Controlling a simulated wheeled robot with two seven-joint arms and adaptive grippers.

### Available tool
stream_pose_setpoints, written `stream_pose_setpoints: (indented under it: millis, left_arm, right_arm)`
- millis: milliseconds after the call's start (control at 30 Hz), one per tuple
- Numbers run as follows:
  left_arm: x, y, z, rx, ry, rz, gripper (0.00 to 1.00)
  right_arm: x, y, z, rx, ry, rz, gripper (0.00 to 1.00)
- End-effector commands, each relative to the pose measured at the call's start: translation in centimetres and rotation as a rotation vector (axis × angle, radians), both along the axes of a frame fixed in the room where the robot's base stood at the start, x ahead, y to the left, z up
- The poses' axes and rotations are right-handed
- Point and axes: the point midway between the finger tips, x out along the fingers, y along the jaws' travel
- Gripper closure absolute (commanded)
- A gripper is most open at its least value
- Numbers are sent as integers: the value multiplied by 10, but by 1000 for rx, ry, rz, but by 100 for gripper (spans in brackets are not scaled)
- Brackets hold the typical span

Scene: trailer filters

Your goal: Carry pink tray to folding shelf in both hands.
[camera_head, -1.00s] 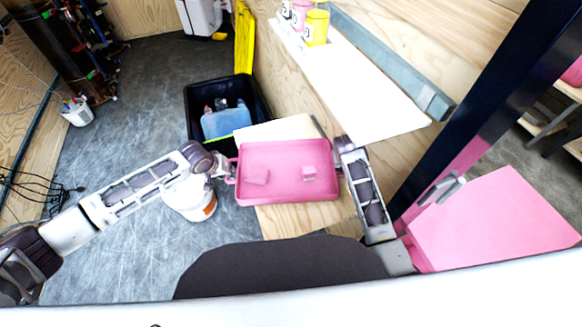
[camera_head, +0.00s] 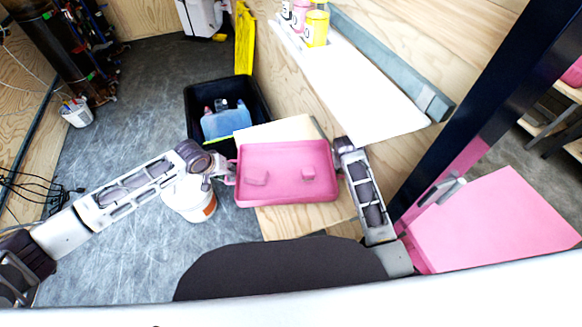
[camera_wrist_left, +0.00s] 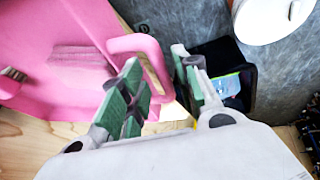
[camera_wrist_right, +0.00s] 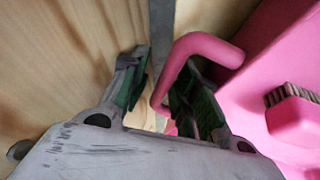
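The pink tray (camera_head: 287,197) rests level, as far as I can tell, over a plywood surface, with two small pink blocks in it. My left gripper (camera_head: 226,169) is at the tray's left end. In the left wrist view its green-padded fingers (camera_wrist_left: 155,68) are apart, with the pink handle between them. My right gripper (camera_head: 342,158) is at the right end, partly hidden by its arm. In the right wrist view its fingers (camera_wrist_right: 165,75) are apart, on both sides of the other handle. A white shelf (camera_head: 365,95), likely the folding shelf, is on the wall at upper right.
Several bottles, one a yellow container (camera_head: 316,28), stand at the shelf's far end. A black bin (camera_head: 259,100) and a white bucket (camera_head: 190,200) stand on the floor at left. A dark post (camera_head: 480,90) and a pink panel (camera_head: 500,225) are at right.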

Motion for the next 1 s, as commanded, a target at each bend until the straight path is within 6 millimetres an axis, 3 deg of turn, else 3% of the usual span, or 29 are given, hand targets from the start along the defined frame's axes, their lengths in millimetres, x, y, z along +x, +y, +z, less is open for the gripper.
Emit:
stream_pose_setpoints:
  millis: [600,1000]
  left_arm:
    - [-21,12,49,2,1,1,67]
    - [-24,14,57,3,0,1,67]
  right_arm:
    - [0,0,0,0,0,0,67]
    - [0,0,0,0,0,0,67]
